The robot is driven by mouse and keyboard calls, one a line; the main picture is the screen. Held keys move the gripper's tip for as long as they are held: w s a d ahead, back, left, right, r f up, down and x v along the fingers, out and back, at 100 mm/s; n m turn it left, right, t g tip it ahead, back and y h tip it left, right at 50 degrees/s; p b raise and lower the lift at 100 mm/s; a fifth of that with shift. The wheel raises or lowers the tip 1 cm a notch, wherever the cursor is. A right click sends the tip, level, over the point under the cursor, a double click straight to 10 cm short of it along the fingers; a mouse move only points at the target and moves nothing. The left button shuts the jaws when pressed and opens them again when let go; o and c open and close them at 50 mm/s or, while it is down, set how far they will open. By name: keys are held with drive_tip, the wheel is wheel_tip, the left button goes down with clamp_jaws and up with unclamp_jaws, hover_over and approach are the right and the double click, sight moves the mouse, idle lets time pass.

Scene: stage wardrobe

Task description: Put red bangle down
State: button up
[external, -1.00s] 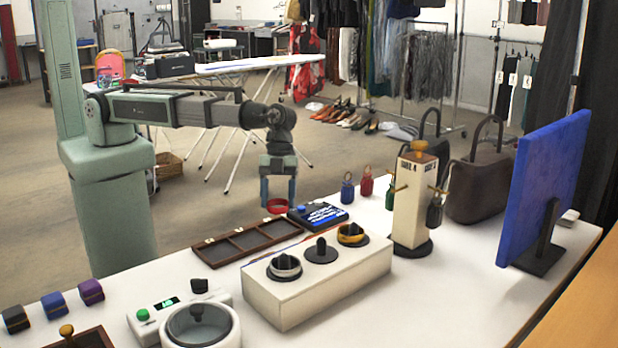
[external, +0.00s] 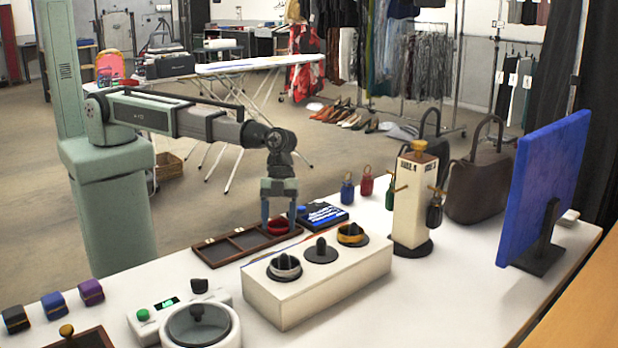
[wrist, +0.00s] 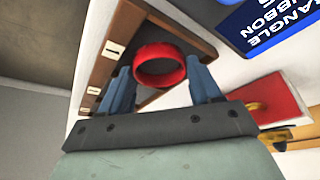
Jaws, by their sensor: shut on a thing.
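The red bangle (external: 280,226) is held at the right-hand compartment of the dark wooden tray (external: 204,257). My gripper (external: 279,228) points down there, with a blue finger on either side of the bangle. In the wrist view the bangle (wrist: 158,51) sits between the two fingertips (wrist: 162,75), its ring open toward the camera, with the tray's wooden rim (wrist: 96,68) around it. I cannot tell whether the bangle touches the tray floor. The other tray compartments look empty.
A white stand (external: 318,288) with three dark posts is close in front of the tray; the outer posts carry bangles. A blue-and-black labelled box (external: 322,215) stands right beside the tray. A cream tower (external: 411,200) is further right.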

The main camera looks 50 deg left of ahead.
drive_tip(key=o, duration=0.8)
drive_tip(key=shift+c, duration=0.2)
drive_tip(key=v, duration=1.2)
